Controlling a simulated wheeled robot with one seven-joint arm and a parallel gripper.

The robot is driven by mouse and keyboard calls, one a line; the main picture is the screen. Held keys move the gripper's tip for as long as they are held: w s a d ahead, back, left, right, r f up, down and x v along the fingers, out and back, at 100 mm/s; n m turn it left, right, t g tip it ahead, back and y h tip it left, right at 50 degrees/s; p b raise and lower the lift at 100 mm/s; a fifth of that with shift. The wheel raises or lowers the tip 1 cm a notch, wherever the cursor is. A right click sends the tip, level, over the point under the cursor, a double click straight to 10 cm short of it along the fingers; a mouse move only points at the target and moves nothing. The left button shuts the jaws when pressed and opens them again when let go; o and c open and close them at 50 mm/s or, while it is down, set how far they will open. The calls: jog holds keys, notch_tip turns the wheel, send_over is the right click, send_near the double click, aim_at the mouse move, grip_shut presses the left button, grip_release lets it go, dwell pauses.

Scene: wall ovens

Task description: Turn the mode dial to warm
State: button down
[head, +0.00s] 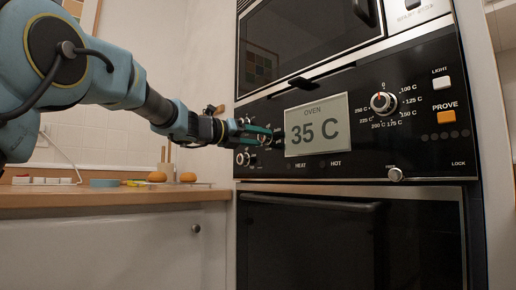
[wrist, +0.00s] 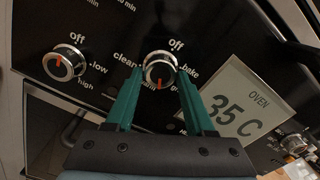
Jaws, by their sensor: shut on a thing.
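The mode dial (wrist: 160,68) is a round silver-rimmed knob on the black oven panel (head: 350,165). In the wrist view, "off" is above it, "clean" to its left and "bake" to its right. Partly hidden words that look like "warm" and "grill" sit at its lower left and lower right. Its orange mark points down, between those two lower words. My gripper (wrist: 160,74) has its green fingers on either side of the dial and is shut on it. In the head view my gripper (head: 272,137) reaches the panel left of the display and hides the dial.
Another dial (wrist: 65,62), marked off, low and high, is left of the mode dial. The display (head: 316,125) reads 35 C. A temperature dial (head: 383,103) and an orange PROVE button (head: 446,117) are farther right. A wooden counter (head: 110,197) lies below my arm.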

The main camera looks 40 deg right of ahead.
jog(key=m+b, duration=0.3)
jog(key=m, duration=0.1)
jog(key=shift+f, duration=0.25)
jog(key=shift+w+r+m+b, duration=0.1)
jog(key=shift+m+b, duration=0.3)
jog(key=shift+m, duration=0.2)
jog(key=shift+c, duration=1.4)
grip_release()
jog(key=shift+r, duration=0.1)
jog(key=a, duration=1)
jog(key=shift+w+a, duration=0.3)
jog(key=shift+a, duration=0.1)
